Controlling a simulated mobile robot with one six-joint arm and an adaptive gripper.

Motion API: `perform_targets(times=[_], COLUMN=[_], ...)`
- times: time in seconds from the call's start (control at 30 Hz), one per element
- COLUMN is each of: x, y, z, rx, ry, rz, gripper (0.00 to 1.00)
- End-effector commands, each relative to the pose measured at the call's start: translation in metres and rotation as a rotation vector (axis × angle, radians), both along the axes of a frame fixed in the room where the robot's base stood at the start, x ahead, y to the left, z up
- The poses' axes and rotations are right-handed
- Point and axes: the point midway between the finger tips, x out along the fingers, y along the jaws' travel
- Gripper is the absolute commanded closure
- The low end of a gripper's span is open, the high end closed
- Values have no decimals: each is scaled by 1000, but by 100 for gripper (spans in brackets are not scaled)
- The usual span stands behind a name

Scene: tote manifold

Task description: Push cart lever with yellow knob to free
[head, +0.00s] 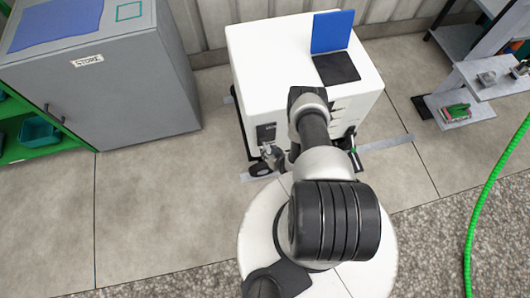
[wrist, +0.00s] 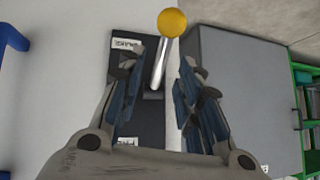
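The cart lever is a silver rod (wrist: 159,65) with a yellow knob (wrist: 172,22), on a dark plate (wrist: 122,88) in the wrist view. The plate has a white label near each end; I cannot read them surely. The rod slants toward the top of the picture. My gripper (wrist: 162,56) is open, with one finger on each side of the rod and visible gaps between. The knob shows beyond the fingertips. In the head view the white cart (head: 257,62) stands ahead, and my arm hides part of its front. The lever is not clear there.
A blue panel (head: 332,31) and a black pad (head: 336,68) are on the cart's top. A grey cabinet (head: 150,95) stands left, beside green shelving (head: 45,150). A grey shelf unit (head: 460,75) and a green hose (head: 484,205) are at right. Floor is clear between cabinet and cart.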

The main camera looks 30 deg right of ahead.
Motion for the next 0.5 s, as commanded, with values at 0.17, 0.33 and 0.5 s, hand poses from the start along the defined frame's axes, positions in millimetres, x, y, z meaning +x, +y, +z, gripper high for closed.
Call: perform_targets(times=[0.17,0.33,0.5], x=[20,31,34], y=[0,0,0], z=[-24,-32,-34], rx=[-1,-1,-1], ry=[0,-1,1], rz=[1,1,-1], gripper=[68,68,68])
